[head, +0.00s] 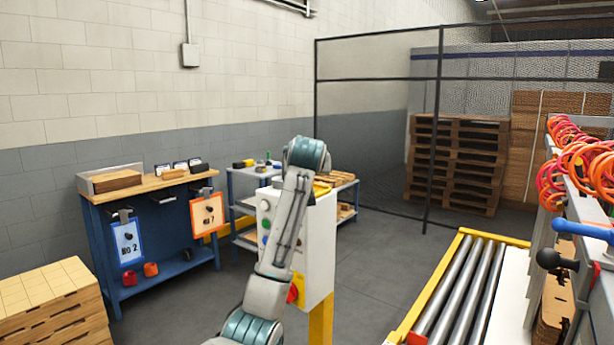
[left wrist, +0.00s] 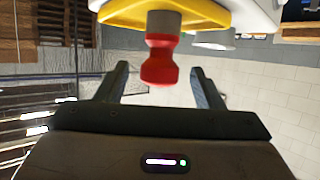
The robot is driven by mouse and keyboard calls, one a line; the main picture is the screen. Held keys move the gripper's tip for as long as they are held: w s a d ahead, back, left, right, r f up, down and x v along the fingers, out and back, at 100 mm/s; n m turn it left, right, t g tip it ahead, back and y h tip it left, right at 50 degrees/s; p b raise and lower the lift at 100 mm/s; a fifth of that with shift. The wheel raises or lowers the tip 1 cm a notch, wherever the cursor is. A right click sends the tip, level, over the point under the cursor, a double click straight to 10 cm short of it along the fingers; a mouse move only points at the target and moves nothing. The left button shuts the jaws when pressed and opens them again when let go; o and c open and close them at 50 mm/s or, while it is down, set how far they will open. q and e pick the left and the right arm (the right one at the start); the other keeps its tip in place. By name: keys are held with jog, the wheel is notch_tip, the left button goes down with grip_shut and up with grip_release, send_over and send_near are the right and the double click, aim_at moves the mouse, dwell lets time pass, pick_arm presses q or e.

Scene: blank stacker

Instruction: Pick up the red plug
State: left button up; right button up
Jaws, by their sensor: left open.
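The red plug (left wrist: 159,66) shows in the left wrist view, with a grey cylindrical part (left wrist: 164,22) at its end against a yellow plate (left wrist: 205,14). My left gripper (left wrist: 158,74) is open, with one finger on each side of the plug's red end and visible gaps to both. Nothing is held. In the head view my left arm rises in front of a white control box (head: 318,240); its gripper and the plug do not show there. My right gripper is in no view.
The control box carries a red knob (head: 293,293) and stands on a yellow post (head: 321,322). A blue workbench (head: 170,240) is at left, with stacked wood (head: 45,290) nearer. A roller conveyor (head: 455,300) and a rack with orange coils (head: 590,165) are at right. Grey floor (head: 370,255) is clear between.

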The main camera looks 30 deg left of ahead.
pick_arm(q)
jog(key=shift+x, duration=0.9)
jog(key=shift+s, duration=0.1)
jog(key=shift+d, duration=0.1)
jog(key=shift+c, duration=0.3)
jog(key=c, duration=1)
jog(key=shift+r, duration=0.15)
